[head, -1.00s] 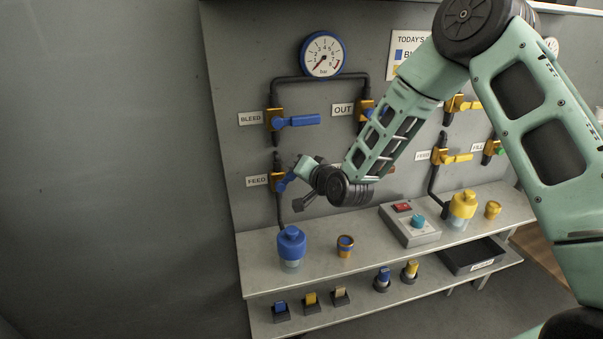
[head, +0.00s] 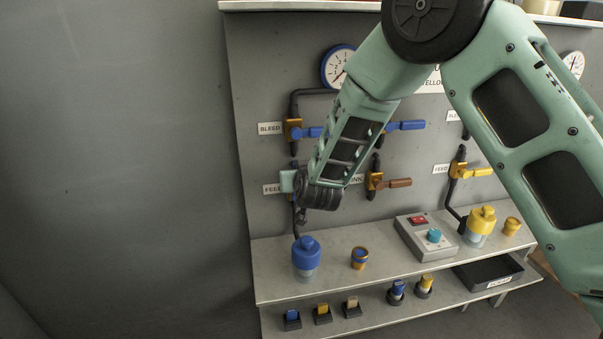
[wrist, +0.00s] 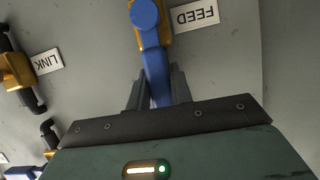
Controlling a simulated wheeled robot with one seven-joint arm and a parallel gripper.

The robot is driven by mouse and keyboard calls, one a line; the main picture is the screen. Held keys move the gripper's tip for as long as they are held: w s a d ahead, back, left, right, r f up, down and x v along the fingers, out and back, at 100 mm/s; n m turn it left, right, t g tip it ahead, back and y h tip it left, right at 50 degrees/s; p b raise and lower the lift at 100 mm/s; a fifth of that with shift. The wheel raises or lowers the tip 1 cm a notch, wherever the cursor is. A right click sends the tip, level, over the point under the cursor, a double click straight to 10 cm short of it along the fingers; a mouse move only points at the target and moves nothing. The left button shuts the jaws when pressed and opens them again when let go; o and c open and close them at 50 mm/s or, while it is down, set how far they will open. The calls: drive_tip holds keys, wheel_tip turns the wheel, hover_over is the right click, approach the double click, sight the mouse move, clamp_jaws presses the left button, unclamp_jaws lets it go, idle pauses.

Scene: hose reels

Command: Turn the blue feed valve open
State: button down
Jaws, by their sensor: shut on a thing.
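The blue feed valve's handle (wrist: 152,62) shows in the wrist view, with its round blue pivot on a brass body (wrist: 136,12) beside the upside-down FEED label (wrist: 195,15). The handle runs from the pivot down the picture, tilted slightly right and roughly along the brass body. My gripper (wrist: 159,88) is shut on the handle's free end, with one finger on each side. In the head view my wrist and gripper (head: 291,181) cover most of this valve, next to the partly hidden FEED label (head: 271,189).
The blue bleed valve (head: 294,130) is just above. A link valve with a brown handle (head: 396,183) is to the right. The wall at left is bare.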

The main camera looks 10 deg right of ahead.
drive_tip(key=shift+a, duration=0.2)
idle(0.4)
drive_tip(key=c, duration=1.2)
unclamp_jaws()
drive_tip(key=shift+c, duration=0.2)
drive_tip(key=b+v, duration=0.2)
drive_tip(key=v, duration=1.5)
drive_tip(key=shift+s+a, duration=0.15)
drive_tip(key=shift+s, duration=0.05)
